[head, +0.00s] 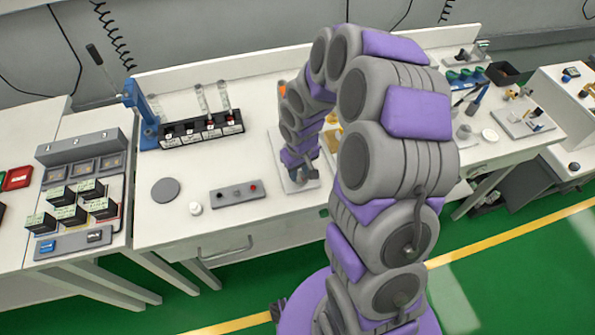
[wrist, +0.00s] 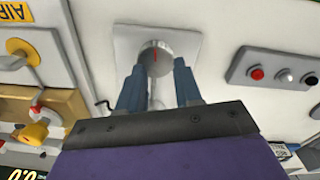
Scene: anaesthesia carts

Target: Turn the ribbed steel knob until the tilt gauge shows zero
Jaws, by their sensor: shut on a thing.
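The round steel knob (wrist: 155,50) with a red line on its face shows in the wrist view, on a pale square plate (wrist: 185,44). My gripper (wrist: 158,68) has its two blue fingers on either side of the knob, shut on it. In the head view my gripper (head: 301,177) is low over the plate on the white bench, and the arm hides the knob. A dark display (wrist: 22,174) with yellow digits like 0.0 is cut by the wrist view's lower left edge. I cannot tell whether it is the tilt gauge.
A grey button box (head: 238,193) lies left of my gripper. A black rack with tubes (head: 200,131) and a blue press (head: 142,106) stand behind it. A brass block with yellow valve parts (wrist: 62,108) is close by in the wrist view.

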